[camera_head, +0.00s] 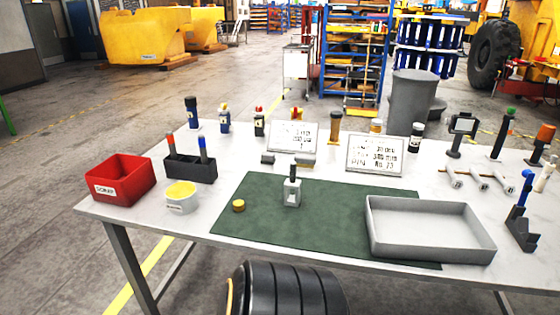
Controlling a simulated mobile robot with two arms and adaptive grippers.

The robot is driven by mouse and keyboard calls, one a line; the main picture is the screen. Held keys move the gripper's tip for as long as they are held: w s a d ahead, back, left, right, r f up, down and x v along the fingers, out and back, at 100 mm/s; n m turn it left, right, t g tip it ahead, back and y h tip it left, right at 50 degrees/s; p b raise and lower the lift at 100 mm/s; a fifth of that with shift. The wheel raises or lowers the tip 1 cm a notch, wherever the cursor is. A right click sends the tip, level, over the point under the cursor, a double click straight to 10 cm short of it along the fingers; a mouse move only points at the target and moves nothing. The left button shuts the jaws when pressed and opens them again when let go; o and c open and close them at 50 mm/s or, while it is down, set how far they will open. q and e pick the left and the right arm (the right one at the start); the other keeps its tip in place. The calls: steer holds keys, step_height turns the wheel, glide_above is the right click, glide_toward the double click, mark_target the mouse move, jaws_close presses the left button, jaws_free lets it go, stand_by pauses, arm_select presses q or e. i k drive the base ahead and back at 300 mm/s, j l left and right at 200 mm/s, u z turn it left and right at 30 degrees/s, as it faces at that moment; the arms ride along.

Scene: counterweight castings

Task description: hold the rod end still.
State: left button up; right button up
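A small grey block-like part (292,194) with a dark upright stem stands on the green mat (260,232) near the middle of the table. Silver rod-shaped parts with rounded ends (480,182) lie on the table at the right. I cannot tell for certain which of these is the rod end. Neither of my grippers shows in the head view, and nothing is seen touching these parts.
On the white table (190,222), an empty grey tray (432,244) overlaps the mat's right side. A round yellow-topped piece (239,206) lies on the mat. A red bin (122,190), yellow-filled tub (182,204) and black holder (190,170) stand left. Two sign plates (375,155) stand behind.

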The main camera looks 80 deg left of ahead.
mark_target(289, 201)
steer(key=u, duration=2.65)
